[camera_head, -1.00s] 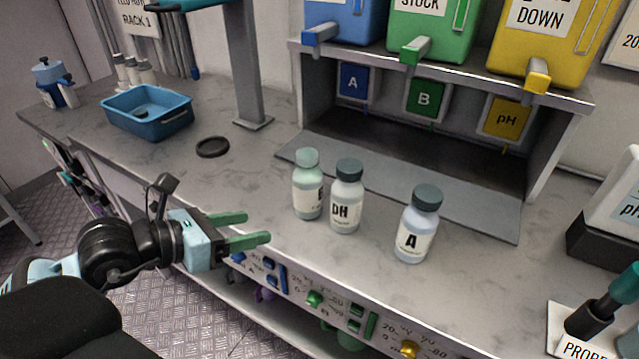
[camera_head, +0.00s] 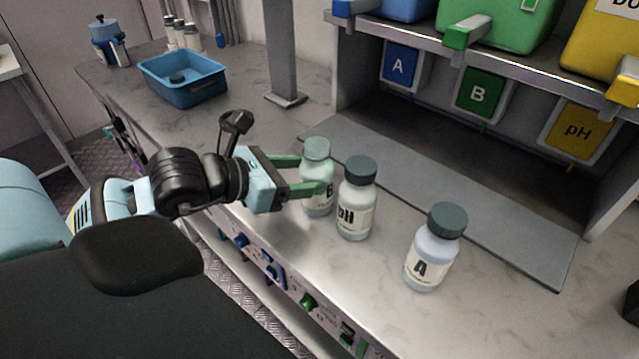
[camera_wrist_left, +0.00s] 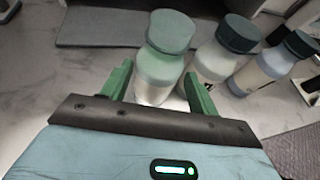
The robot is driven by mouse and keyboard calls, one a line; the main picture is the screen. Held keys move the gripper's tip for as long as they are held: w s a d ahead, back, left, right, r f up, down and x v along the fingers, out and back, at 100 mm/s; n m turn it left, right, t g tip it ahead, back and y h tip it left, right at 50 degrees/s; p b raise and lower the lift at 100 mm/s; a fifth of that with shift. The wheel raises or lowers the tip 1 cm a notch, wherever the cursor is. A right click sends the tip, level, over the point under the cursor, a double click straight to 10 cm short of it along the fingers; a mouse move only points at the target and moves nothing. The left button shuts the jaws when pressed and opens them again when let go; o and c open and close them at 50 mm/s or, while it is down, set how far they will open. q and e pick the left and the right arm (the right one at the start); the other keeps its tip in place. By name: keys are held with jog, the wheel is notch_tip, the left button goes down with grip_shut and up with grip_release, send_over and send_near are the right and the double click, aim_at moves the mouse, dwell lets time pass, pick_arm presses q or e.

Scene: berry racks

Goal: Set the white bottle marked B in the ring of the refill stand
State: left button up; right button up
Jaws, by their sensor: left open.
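The white bottle marked B (camera_head: 318,172), with a pale green cap, stands upright on the counter. It also shows in the left wrist view (camera_wrist_left: 160,70). My left gripper (camera_head: 314,174) is open, with its green fingers on either side of this bottle; in the left wrist view (camera_wrist_left: 157,75) the bottle rises between and just beyond the fingers. I cannot tell whether they touch it. The black ring on the counter shown earlier does not show now. A grey upright post (camera_head: 283,50) stands on a flat foot behind the gripper. My right gripper is not in view.
The pH bottle (camera_head: 356,205) stands close to the right of bottle B, and bottle A (camera_head: 434,255) further right. A blue tray (camera_head: 185,92) sits at the back left. A shelf with coloured containers (camera_head: 480,45) rises behind a grey mat (camera_head: 450,200).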

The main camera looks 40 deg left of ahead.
aim_at(326, 172)
pick_arm(q)
jog(key=shift+w+d+f, duration=0.1)
jog(key=shift+w+d, duration=0.05)
jog(key=shift+w, duration=0.35)
jog(key=x, duration=0.3)
jog(key=shift+w+d+p, duration=0.1)
jog(key=shift+w+p, duration=0.25)
jog(key=shift+w, duration=0.05)
jog(key=shift+w+d+f, duration=0.15)
jog(key=shift+w+f, duration=0.15)
jog(key=shift+w, duration=0.1)
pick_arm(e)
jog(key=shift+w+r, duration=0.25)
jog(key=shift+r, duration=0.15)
